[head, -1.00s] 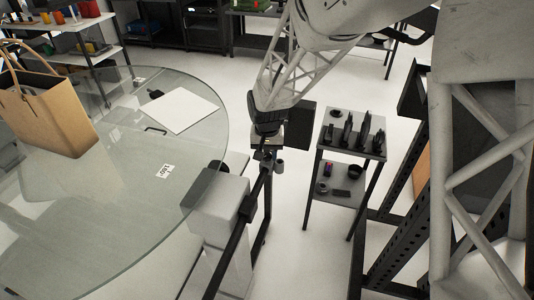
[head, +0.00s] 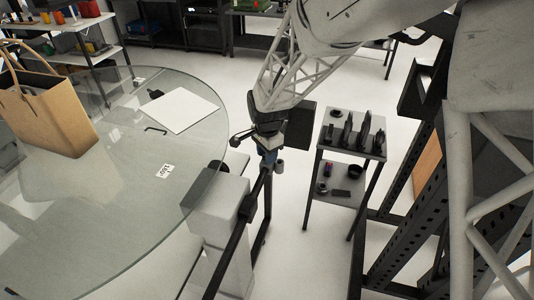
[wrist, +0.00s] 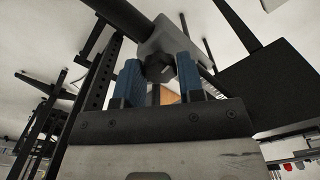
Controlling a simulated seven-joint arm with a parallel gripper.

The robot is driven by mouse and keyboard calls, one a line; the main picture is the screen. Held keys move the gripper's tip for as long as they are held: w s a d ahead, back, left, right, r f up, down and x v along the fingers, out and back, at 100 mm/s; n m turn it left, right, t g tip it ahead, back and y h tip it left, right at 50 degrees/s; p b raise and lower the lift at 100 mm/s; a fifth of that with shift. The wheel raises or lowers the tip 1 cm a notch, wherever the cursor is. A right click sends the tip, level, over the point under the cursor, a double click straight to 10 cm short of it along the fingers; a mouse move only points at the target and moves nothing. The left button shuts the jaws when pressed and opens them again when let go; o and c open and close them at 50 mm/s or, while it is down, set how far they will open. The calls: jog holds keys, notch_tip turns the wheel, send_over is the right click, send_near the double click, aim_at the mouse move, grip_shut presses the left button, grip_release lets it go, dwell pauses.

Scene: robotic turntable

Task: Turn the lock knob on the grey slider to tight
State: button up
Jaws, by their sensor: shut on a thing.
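The grey slider (wrist: 166,38) sits on a black rail in the wrist view. The dark lock knob (wrist: 158,67) sticks out of the slider toward me. My gripper (wrist: 159,66) has its blue fingers on either side of the knob and is shut on it. In the head view, my gripper (head: 267,157) is at the upper end of the black rail (head: 232,242), and the knob is hidden there by the gripper. I cannot read any tight mark on the knob.
A round glass table (head: 110,220) with a paper bag (head: 50,110) and a white sheet (head: 183,110) stands at the left. A small shelf cart (head: 345,150) with black parts stands right of the gripper. A black panel (wrist: 270,85) is close by on the right in the wrist view.

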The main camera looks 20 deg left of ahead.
jog(key=shift+m, duration=0.8)
jog(key=o, duration=0.9)
jog(key=shift+r, duration=0.15)
jog(key=shift+r, duration=3.8)
jog(key=shift+d, duration=0.1)
